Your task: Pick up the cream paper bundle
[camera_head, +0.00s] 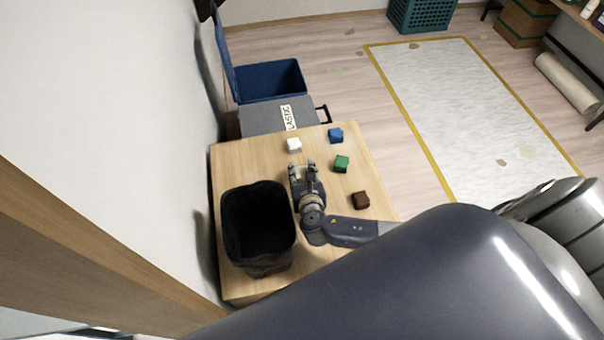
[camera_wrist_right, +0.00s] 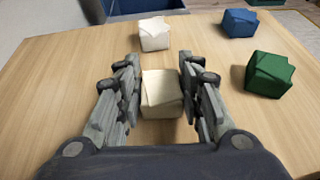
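The cream paper bundle (camera_wrist_right: 161,93) is a small folded block. In the right wrist view it sits between the two fingers of my right gripper (camera_wrist_right: 160,75), which line both its sides closely and look shut on it. Any lift off the table is too small to tell. In the head view my right gripper (camera_head: 302,167) is over the middle of the table and mostly hides the bundle. My left gripper does not show.
A white bundle (camera_head: 294,145) lies just beyond the gripper. Blue (camera_head: 336,135), green (camera_head: 342,164) and brown (camera_head: 361,200) bundles lie to the right on the wooden table (camera_head: 348,183). A black bin (camera_head: 259,228) stands at left, beside a wall. A blue open container (camera_head: 270,80) is beyond.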

